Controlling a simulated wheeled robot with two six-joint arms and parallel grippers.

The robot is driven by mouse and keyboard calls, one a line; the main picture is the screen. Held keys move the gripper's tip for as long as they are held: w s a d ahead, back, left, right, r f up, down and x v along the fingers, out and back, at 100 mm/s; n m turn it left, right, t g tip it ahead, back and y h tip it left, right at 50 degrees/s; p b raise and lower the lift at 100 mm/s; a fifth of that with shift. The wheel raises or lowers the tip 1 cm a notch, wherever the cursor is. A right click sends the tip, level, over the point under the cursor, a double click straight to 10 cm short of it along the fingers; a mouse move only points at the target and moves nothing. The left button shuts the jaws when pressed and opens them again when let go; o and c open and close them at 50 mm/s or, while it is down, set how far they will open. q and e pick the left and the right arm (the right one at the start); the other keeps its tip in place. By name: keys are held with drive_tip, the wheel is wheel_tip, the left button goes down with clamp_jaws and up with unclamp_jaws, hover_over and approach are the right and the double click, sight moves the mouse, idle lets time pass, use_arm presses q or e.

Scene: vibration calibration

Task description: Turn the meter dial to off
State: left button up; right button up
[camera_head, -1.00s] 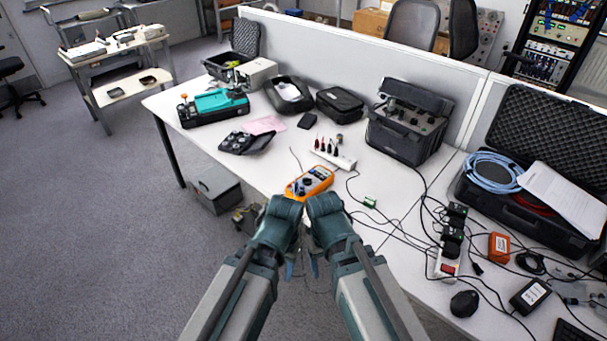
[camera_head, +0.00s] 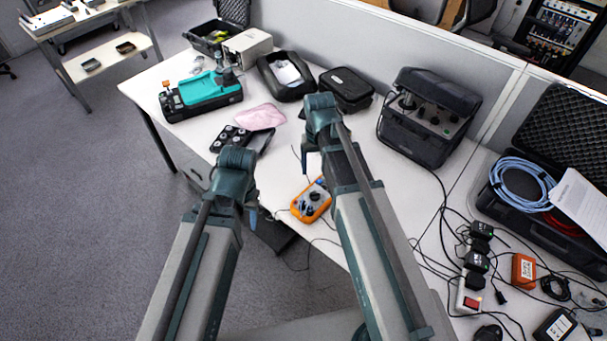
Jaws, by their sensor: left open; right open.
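The orange multimeter (camera_head: 324,207) lies on the white table near its front edge, with a dark round dial (camera_head: 315,197) on its face. The dial is too small for me to read its setting. My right gripper (camera_head: 305,158) points down above the table, just beyond the meter in the picture, and is open and empty. The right forearm passes close along the meter's right side. My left gripper (camera_head: 252,214) hangs left of the meter at the table's front edge, open and empty. Neither gripper appears to touch the meter.
A black tray of round parts (camera_head: 232,139) and a pink cloth (camera_head: 260,116) lie beyond my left gripper. A black instrument case (camera_head: 425,115) stands at the back right. Cables and adapters (camera_head: 476,262) crowd the right side. A teal device (camera_head: 205,94) sits at the far left.

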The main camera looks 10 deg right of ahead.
sight(315, 193)
drive_tip(key=f+b, duration=1.3)
drive_tip(key=b, duration=0.1)
drive_tip(key=shift+w+f, duration=0.2)
drive_tip(key=shift+f, duration=0.2)
clamp_jaws()
